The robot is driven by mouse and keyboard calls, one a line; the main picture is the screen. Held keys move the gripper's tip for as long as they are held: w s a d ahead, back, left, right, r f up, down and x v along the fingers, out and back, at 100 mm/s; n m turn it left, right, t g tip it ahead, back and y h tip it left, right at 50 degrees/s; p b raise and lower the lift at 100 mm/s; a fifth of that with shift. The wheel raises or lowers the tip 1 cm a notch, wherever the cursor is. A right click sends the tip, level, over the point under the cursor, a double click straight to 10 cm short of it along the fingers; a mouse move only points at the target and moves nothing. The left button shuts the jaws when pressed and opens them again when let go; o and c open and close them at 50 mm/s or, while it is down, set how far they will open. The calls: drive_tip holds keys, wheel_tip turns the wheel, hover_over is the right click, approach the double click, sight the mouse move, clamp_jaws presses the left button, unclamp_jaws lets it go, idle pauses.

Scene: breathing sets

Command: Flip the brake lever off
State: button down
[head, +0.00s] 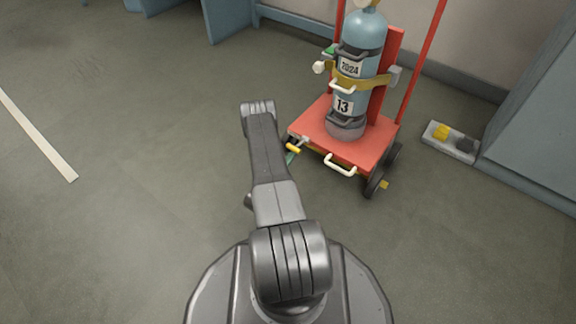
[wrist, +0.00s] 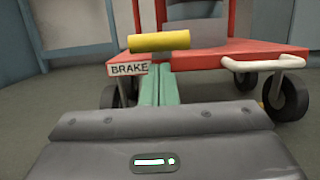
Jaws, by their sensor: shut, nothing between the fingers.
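The brake lever has a yellow handle (wrist: 158,41), which lies crosswise at the front left corner of a red cart (head: 322,134). The handle also shows in the head view (head: 293,147). A white BRAKE label (wrist: 128,69) sits just below its left part. My gripper (wrist: 159,68) has its two green fingers together, with nothing between them. In the wrist view the fingertips appear just below the handle; whether they touch it I cannot tell. In the head view my gripper (head: 291,157) is mostly hidden behind my arm, at the cart's front left corner.
A blue-grey cylinder (head: 363,47) labelled 2024 and 13 is strapped upright on the cart. A white handle (wrist: 264,63) projects from the cart's front edge above dark wheels. A blue cabinet stands at right. The floor (head: 130,110) at left is clear.

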sight(294, 149)
drive_tip(key=shift+r, duration=0.3)
wheel_tip(294, 149, up, 2)
drive_tip(key=g+y+p, duration=0.2)
drive_tip(key=p, duration=0.2)
drive_tip(key=shift+r+g, duration=0.15)
drive_tip(key=shift+g, duration=0.25)
